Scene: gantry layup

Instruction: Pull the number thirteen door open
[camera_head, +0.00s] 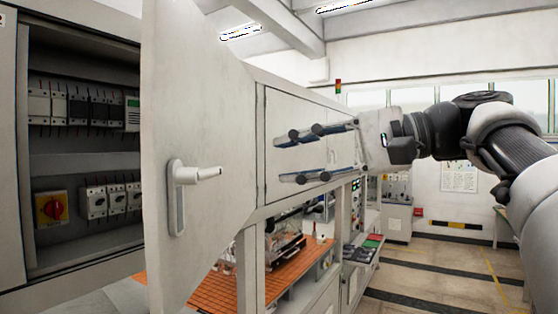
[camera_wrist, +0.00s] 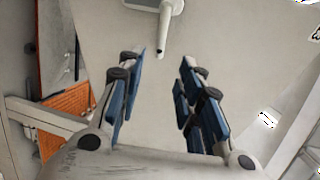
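A pale grey cabinet door (camera_head: 195,110) stands swung open, well away from its cabinet at left. Its white lever handle (camera_head: 185,185) points right. No number thirteen is readable on it. My gripper (camera_head: 285,160) is open and empty, to the right of the door and handle, its blue-padded fingers pointing left. In the wrist view, the handle (camera_wrist: 165,25) hangs at the top, beyond my open fingers (camera_wrist: 162,75), with a gap between them. My fingers do not appear to touch the handle.
The open cabinet (camera_head: 75,155) shows breakers and a red-yellow rotary switch (camera_head: 50,209). Behind the door is a grey machine enclosure (camera_head: 290,110) with an orange perforated work surface (camera_head: 283,268) below. Free floor (camera_head: 440,265) lies to the right.

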